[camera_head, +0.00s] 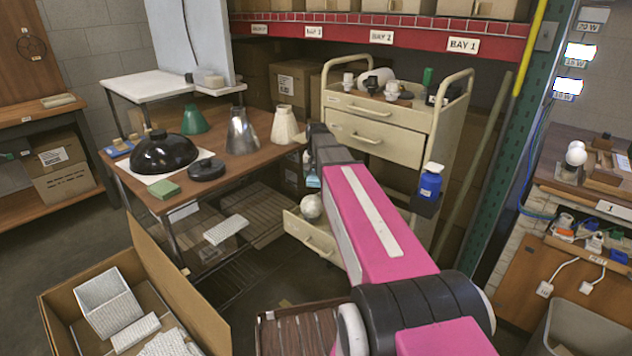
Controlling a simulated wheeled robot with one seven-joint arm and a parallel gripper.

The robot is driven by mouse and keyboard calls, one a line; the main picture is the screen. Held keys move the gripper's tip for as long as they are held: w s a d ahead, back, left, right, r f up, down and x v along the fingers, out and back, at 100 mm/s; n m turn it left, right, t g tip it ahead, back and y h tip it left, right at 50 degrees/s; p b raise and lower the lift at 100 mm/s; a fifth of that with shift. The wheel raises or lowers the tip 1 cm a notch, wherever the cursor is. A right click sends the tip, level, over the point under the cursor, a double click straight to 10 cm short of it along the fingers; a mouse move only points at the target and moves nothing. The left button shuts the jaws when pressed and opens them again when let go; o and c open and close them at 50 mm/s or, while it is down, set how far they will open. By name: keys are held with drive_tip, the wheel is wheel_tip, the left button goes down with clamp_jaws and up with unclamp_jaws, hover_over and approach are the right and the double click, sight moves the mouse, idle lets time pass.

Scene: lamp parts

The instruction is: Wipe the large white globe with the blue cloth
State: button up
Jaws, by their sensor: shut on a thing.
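The large white globe (311,206) sits in the pulled-out lower drawer (312,240) of the cream cart. My pink arm reaches forward from the lower right, toward the cart. My gripper (311,168) is at its far end, pointing down above the globe, and appears apart from it. It is shut on the blue cloth (314,181), of which only a small light-blue piece shows below the jaws. My arm hides part of the cart and the drawer's right side.
The cart (382,115) carries small lamp parts on top. A blue bottle (430,180) stands at its right side. The brown table (230,165) at left holds a black dome shade (165,152) and several other shades. An open cardboard box (180,285) stands in front left.

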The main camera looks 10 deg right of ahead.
drive_tip(key=shift+r, duration=0.95)
